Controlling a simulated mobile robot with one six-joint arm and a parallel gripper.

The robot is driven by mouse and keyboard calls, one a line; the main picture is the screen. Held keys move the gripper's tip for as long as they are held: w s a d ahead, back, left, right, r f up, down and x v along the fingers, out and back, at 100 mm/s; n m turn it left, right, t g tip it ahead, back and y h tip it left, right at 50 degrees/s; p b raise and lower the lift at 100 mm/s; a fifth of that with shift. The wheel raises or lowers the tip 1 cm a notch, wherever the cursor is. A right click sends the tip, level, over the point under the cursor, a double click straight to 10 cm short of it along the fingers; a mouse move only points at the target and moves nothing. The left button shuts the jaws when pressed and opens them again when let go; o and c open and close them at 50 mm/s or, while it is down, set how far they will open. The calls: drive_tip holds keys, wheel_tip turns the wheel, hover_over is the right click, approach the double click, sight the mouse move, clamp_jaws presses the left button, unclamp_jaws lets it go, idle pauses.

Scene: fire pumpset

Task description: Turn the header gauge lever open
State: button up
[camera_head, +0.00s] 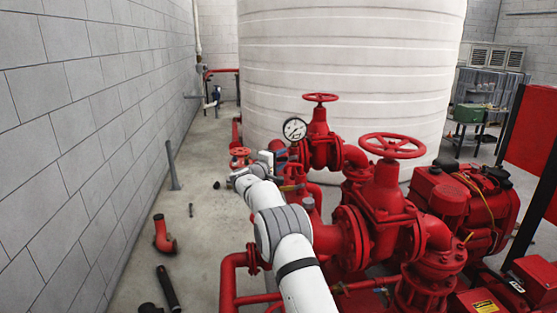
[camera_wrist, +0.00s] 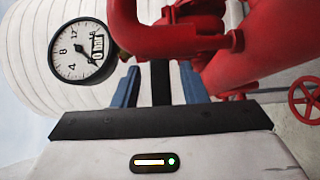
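The round white header gauge (camera_head: 294,129) stands on the red pipework in the head view. In the wrist view the gauge (camera_wrist: 82,50) is large at upper left, with a small brass-coloured fitting (camera_wrist: 123,56) at its lower right edge. I cannot make out the gauge lever clearly in either view. My gripper (camera_head: 281,152) is just below and left of the gauge in the head view. In the wrist view its two blue fingers (camera_wrist: 161,84) are spread apart, with a dark upright bar between them. I see nothing clearly gripped; the fingertips lie close to the red pipe.
Red pipes (camera_wrist: 240,55) fill the upper right of the wrist view, close beyond the fingers. Red valves with handwheels (camera_head: 392,146) stand right of my arm. A white tank (camera_head: 350,60) is behind. Loose fittings (camera_head: 164,235) lie on the floor at left, by the block wall.

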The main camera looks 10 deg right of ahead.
drive_tip(key=shift+c, duration=0.5)
clamp_jaws()
